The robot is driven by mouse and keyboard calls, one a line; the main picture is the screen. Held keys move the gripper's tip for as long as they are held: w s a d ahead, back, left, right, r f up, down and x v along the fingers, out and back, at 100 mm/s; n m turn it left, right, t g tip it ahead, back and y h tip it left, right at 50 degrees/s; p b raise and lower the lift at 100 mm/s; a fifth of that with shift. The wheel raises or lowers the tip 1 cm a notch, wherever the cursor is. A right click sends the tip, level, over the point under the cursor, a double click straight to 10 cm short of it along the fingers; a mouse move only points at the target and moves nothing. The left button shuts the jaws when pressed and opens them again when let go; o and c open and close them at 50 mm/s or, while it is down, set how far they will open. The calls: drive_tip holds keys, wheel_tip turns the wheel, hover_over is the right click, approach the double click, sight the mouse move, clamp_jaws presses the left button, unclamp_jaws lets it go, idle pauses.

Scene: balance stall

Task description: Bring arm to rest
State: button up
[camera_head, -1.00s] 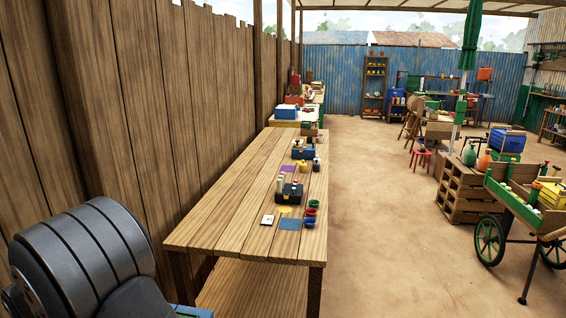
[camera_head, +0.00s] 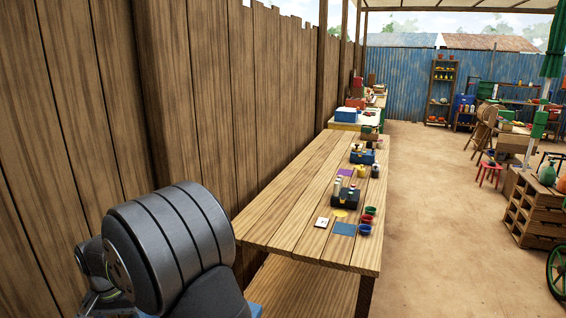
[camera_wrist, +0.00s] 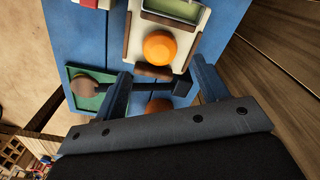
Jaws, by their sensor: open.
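My gripper (camera_wrist: 160,76) shows in the wrist view with its two dark fingers spread apart. A blue surface (camera_wrist: 95,40) lies beyond the fingers. On it is a cream board (camera_wrist: 188,22) with a round orange piece (camera_wrist: 160,47), seen between the fingertips. A green pad (camera_wrist: 82,72) with a brown knob lies by the left finger. A dark bar and another brown round piece show between the fingers, partly hidden. I cannot tell how far the fingertips are from these. In the head view, part of my arm shows at lower left; the gripper is out of that view.
A long wooden table (camera_head: 275,210) runs along a plank fence (camera_head: 200,80). Bare ground (camera_head: 440,190) lies open to the right, with wooden crates (camera_head: 535,210) beyond.

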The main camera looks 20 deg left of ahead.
wheel_tip(320, 180, down, 6)
drive_tip(key=shift+d+r, duration=0.1)
drive_tip(key=shift+r, duration=0.05)
wheel_tip(320, 180, up, 5)
drive_tip(key=shift+f, duration=0.2)
drive_tip(key=w+d+r, duration=0.2)
drive_tip(key=d, duration=0.1)
drive_tip(key=w+d+r, duration=0.2)
drive_tip(key=w+d, duration=0.1)
drive_tip(key=w+d+r, duration=0.2)
drive_tip(key=d, duration=0.1)
drive_tip(key=shift+w+r, duration=0.2)
drive_tip(key=shift+r, duration=0.15)
drive_tip(key=w+d+f+n, duration=0.3)
drive_tip(key=w+d+n, duration=0.15)
drive_tip(key=w, duration=0.35)
drive_tip(key=w+d+f+n, duration=0.3)
drive_tip(key=w+d+n, duration=0.15)
drive_tip(key=w, duration=0.25)
drive_tip(key=s+a+f, duration=0.1)
drive_tip(key=a+f, duration=0.2)
drive_tip(key=a, duration=0.3)
drive_tip(key=shift+s+f, duration=0.4)
